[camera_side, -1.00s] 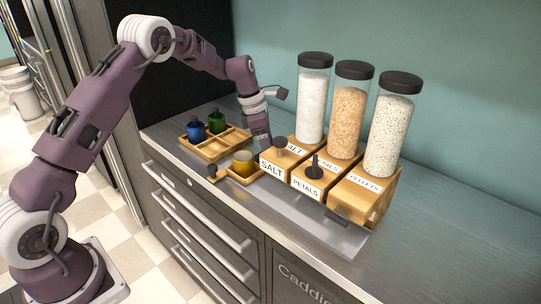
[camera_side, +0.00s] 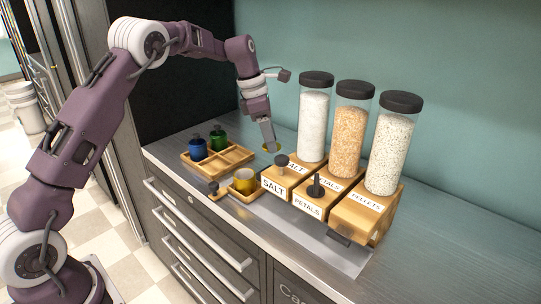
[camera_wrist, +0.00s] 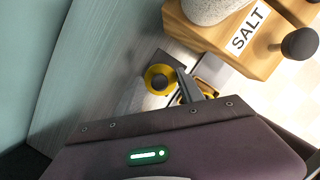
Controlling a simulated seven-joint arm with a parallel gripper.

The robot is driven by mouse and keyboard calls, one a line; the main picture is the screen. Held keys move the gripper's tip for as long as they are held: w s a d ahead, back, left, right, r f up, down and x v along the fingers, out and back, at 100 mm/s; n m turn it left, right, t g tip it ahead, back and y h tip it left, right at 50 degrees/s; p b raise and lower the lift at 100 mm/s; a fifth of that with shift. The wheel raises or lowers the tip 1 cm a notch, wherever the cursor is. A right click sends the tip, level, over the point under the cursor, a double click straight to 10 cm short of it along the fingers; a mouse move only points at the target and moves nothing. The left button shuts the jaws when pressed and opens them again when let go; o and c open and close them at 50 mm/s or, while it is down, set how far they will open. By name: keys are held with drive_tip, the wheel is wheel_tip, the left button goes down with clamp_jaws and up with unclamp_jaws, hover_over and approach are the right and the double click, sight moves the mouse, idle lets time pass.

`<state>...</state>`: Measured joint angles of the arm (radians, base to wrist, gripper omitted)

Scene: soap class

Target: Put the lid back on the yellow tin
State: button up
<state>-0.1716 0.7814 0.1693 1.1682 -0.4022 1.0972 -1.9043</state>
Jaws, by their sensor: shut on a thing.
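The open yellow tin (camera_side: 244,180) stands upright on a small wooden tray near the counter's front; its top shows no lid. My gripper (camera_side: 269,145) is behind and to the right of the tin, pointing down. It is shut on the yellow lid (camera_side: 276,147), held above the counter and partly hidden by a finger. In the wrist view the lid (camera_wrist: 149,76) shows as a yellow disc with a dark knob, at my gripper (camera_wrist: 172,76). Part of the wooden tray shows behind the finger there.
Labelled wooden dispensers with tall jars, including the salt box (camera_side: 275,182), stand close on the right. A divided wooden tray (camera_side: 217,163) with a blue tin (camera_side: 198,149) and a green tin (camera_side: 218,140) is on the left. Counter behind the trays is clear.

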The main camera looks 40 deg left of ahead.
drive_tip(key=s+r, duration=0.4)
drive_tip(key=s, duration=0.6)
drive_tip(key=shift+w+a+f, duration=0.1)
drive_tip(key=shift+a+f, duration=0.05)
drive_tip(key=shift+f, duration=1.6)
drive_tip(key=shift+a+f, duration=0.1)
drive_tip(key=shift+f, duration=1.6)
drive_tip(key=shift+f, duration=0.15)
drive_tip(key=o, duration=1.4)
drive_tip(key=shift+o, duration=0.4)
drive_tip(key=o, duration=0.4)
